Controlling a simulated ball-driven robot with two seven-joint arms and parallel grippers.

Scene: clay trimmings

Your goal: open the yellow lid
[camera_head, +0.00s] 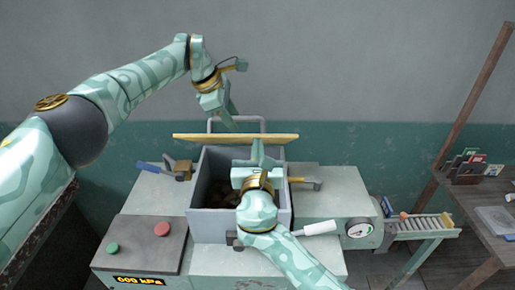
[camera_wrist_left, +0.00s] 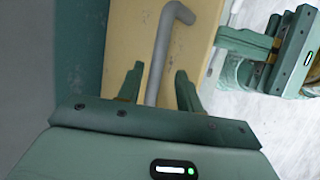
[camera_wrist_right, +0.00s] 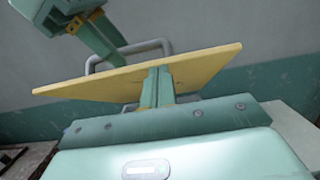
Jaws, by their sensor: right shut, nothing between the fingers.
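The yellow lid (camera_head: 190,137) is raised, seen nearly edge-on at the back of the grey box (camera_head: 238,226). Its grey bar handle (camera_head: 252,119) is on the far side. The left wrist view shows the lid (camera_wrist_left: 120,50) and the handle (camera_wrist_left: 160,55) close up. My left gripper (camera_wrist_left: 158,85) is open, its fingers on either side of the handle with gaps. My right gripper (camera_head: 258,150) is shut and empty, above the box on the lid's near side. In the right wrist view its fingers overlap the lid (camera_wrist_right: 95,85); I cannot tell whether they touch it.
Brown lumps (camera_head: 215,192) lie in the open box. A blue-handled lever (camera_head: 155,168) is left of it, a white-handled lever (camera_head: 318,228) at front right. A panel with red and green buttons (camera_head: 140,240), a gauge (camera_head: 359,229), a roller ramp (camera_head: 425,225) and a side table (camera_head: 475,205) stand around.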

